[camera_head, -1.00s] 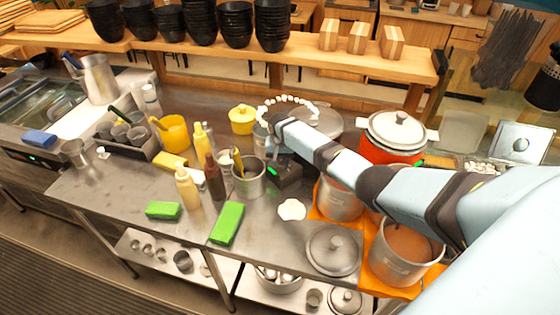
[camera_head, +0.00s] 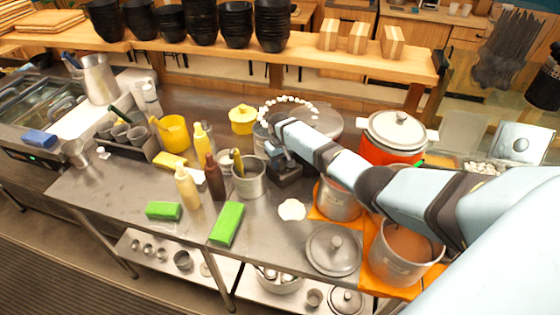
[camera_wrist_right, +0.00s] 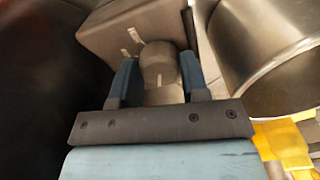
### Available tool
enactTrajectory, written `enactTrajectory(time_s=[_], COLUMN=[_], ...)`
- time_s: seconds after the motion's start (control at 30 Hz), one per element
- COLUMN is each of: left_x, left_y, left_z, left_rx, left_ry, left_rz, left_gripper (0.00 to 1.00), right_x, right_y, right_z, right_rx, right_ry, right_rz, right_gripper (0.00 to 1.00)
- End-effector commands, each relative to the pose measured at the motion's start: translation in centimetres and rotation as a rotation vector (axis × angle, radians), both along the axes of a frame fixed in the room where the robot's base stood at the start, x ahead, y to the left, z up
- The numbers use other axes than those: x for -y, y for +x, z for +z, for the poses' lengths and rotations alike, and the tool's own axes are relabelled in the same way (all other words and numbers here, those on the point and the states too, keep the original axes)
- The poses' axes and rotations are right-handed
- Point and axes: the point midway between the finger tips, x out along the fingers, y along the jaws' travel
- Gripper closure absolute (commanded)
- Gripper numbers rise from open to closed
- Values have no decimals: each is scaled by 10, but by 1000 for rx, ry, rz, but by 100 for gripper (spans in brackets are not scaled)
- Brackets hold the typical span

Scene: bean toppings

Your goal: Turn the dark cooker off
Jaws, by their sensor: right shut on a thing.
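The dark cooker (camera_head: 288,177) is a low dark box on the steel table, just right of an open steel pot (camera_head: 249,181). In the right wrist view its body (camera_wrist_right: 120,30) carries a round grey-brown knob (camera_wrist_right: 160,65) with a pale mark. My right gripper (camera_head: 279,156) reaches down to the cooker's front. Its two blue fingers (camera_wrist_right: 160,80) stand on either side of the knob, shut on it. No green light shows on the cooker now; the gripper covers part of its front. My left gripper is in no view.
An orange cooker (camera_head: 388,152) with a white-rimmed lid stands at right, near my arm. A loose pot lid (camera_head: 333,251) is in front. The table's front left is mostly clear.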

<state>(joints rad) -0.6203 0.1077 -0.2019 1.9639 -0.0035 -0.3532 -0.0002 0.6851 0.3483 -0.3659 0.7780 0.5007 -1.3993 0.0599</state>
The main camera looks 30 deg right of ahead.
Motion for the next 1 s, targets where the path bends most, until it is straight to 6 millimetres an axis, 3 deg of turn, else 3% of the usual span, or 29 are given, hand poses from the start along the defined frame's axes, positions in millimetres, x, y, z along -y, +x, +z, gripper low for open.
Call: enactTrajectory(time_s=[0.37, 0.4, 0.5, 0.83, 1.0], left_x=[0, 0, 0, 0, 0], left_y=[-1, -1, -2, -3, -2], left_z=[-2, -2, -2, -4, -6], left_rx=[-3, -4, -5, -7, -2], left_ry=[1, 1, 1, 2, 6], left_rz=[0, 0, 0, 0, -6], left_gripper=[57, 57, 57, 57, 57], right_x=[-1, -1, 0, 0, 0], right_y=[-1, -1, -1, 0, 0], right_z=[-2, -2, -2, 2, 25], right_rx=[-4, -4, -3, -1, 3], right_ry=[0, 0, 0, 0, 0], right_rz=[5, 5, 4, 3, 4], right_gripper=[82, 54, 33, 33, 33])
